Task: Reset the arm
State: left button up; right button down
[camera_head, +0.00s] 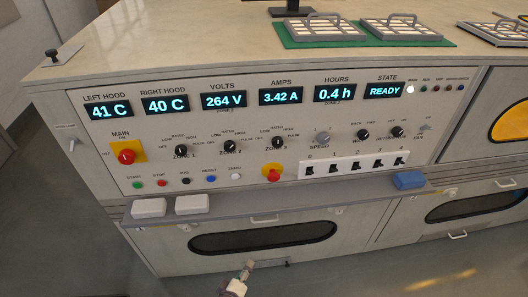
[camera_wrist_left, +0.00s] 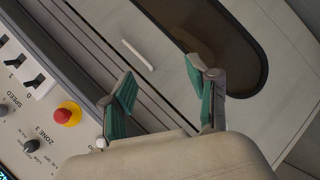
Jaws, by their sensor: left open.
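My left gripper (camera_head: 247,266) shows at the bottom of the head view, low in front of the cabinet, below the control panel and its ledge. In the left wrist view its two green-padded fingers (camera_wrist_left: 163,95) are spread apart with nothing between them. They stand off the cabinet front, near a white door handle (camera_wrist_left: 137,54) and the dark oval window (camera_wrist_left: 225,45). My right gripper is not in either view.
The control panel (camera_head: 240,110) has lit displays, knobs, a red stop button (camera_head: 272,174) and a white switch strip (camera_head: 352,164). White blocks (camera_head: 149,207) and a blue block (camera_head: 408,180) lie on the ledge. Racks (camera_head: 322,30) stand on top. Floor (camera_head: 350,275) in front is clear.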

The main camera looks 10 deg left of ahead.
pick_arm(q)
jog(key=s+a+f+m+g, duration=0.2)
jog(key=s+f+m+g, duration=0.15)
jog(key=s+f, duration=0.4)
jog(key=s+a+f+m+g, duration=0.2)
jog(key=s+f+m, duration=0.2)
jog(key=s+f, duration=0.4)
jog(key=s+a+f+m+g+y, duration=0.1)
jog(key=s+a+f+m+g, duration=0.1)
jog(key=s, duration=0.8)
jog(key=s+a+f+m+g+y, duration=0.1)
jog(key=s+a+f+m+g, duration=0.2)
jog(key=s, duration=0.7)
jog(key=shift+s+a+f+m+g, duration=0.35)
jog(key=shift+a+f+m, duration=0.35)
jog(key=shift+a+m, duration=0.4)
